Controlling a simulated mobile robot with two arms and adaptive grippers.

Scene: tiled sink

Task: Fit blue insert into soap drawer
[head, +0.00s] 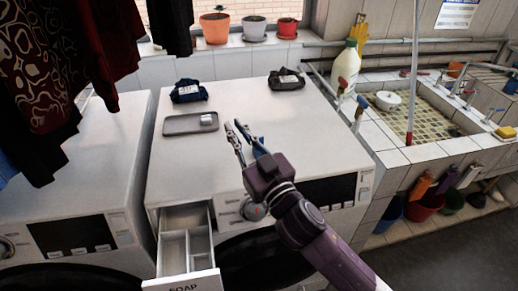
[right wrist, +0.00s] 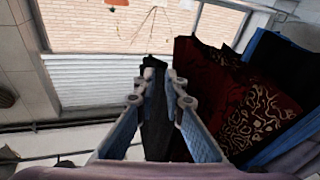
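The soap drawer (head: 190,245) is pulled out of the front of the middle washing machine, with walled compartments and "SOAP" on its front. My right gripper (head: 233,124) is over the machine's top, behind and to the right of the drawer. In the right wrist view my right gripper (right wrist: 156,78) has its fingers apart with nothing visibly held between them. My left gripper is out of view.
A grey tray (head: 176,125) with a small white piece lies on the machine top (head: 225,75). A dark blue bundle (head: 188,91) and a black bundle (head: 286,80) lie behind it. Clothes (head: 65,75) hang at left. The tiled sink (head: 425,115) is at right.

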